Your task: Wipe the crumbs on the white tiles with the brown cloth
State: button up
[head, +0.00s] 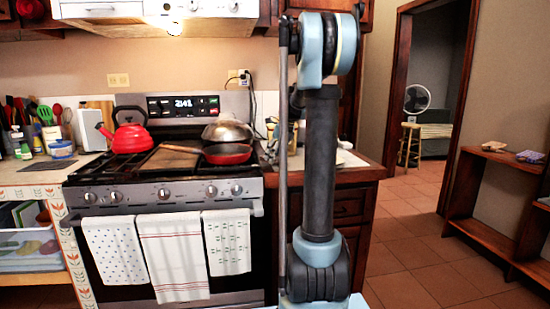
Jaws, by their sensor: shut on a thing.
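My gripper is not in this view; only my arm shows, upright in the middle right of the picture. I cannot make out a brown cloth. A flat brown piece (168,159) lies on the stove top, and I cannot tell what it is. A pale counter with white patterned tiles (57,212) along its edge stands at the left of the stove. I see no crumbs on it at this size.
The stove (165,188) carries a red kettle (126,138), a red pan (228,154) and a domed lid (227,131). Light towels (174,257) hang on its oven door. Utensils crowd the left counter. A wooden shelf (495,205) stands right; the tiled floor (410,240) is clear.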

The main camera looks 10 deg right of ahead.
aim_at(289, 164)
jog(key=shift+f, duration=0.9)
dwell(0.3)
jog(key=shift+d+r, duration=0.1)
jog(key=shift+d, duration=5.5)
jog(key=shift+d+f, duration=0.1)
jog(key=shift+f, duration=0.1)
